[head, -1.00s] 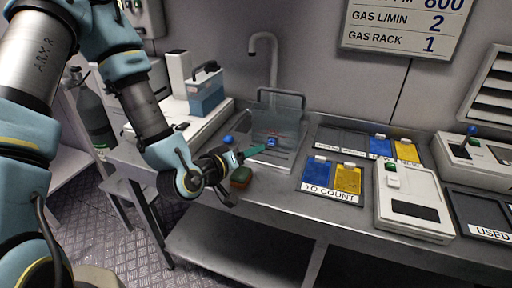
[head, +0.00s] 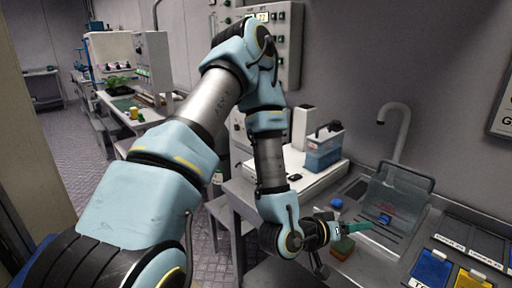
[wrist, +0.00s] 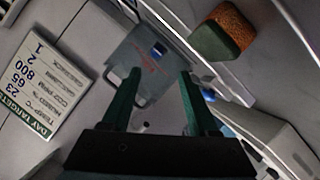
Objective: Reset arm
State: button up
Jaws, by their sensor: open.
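My gripper (wrist: 158,90) is open in the wrist view, with its two green fingers apart and nothing between them. In the head view my gripper (head: 358,226) is at the end of my bent arm, at the left end of the steel bench, pointing right toward a clear bin (head: 395,197). In the wrist view the clear bin (wrist: 140,58) appears beyond the fingertips, with a small blue item in it. I cannot tell how far the fingertips are from the bin.
A sponge (head: 343,248) lies close beside my gripper in the head view. A faucet (head: 398,125) rises behind the bin. A white machine with a blue tank (head: 323,150) stands behind my forearm. Blue and yellow cards (head: 431,268) lie at lower right.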

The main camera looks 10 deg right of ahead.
jog(key=w+a+y, duration=0.2)
jog(key=w+a, duration=0.1)
jog(key=w+a+y, duration=0.2)
jog(key=w+a, duration=0.1)
jog(key=a, duration=0.1)
jog(key=w+a+y, duration=0.1)
jog(key=w+a, duration=0.2)
jog(key=a, duration=0.1)
jog(key=shift+w+f+m+t+y, duration=0.3)
jog(key=shift+w+f+t+y, duration=0.05)
jog(key=shift+t+y, duration=0.05)
jog(key=w+a+r+n+g+y, duration=0.1)
jog(key=a+r+n+y, duration=0.15)
jog(key=a, duration=0.65)
jog(key=w+a+r+n+y, duration=0.1)
jog(key=w+a+r+y, duration=0.2)
jog(key=a, duration=0.7)
jog(key=s+a+r+n+g+y, duration=0.2)
jog(key=s+a+r, duration=0.3)
jog(key=s+a, duration=0.2)
jog(key=shift+a+r+g, duration=0.15)
jog(key=shift+a+g, duration=0.15)
jog(key=shift+a, duration=0.2)
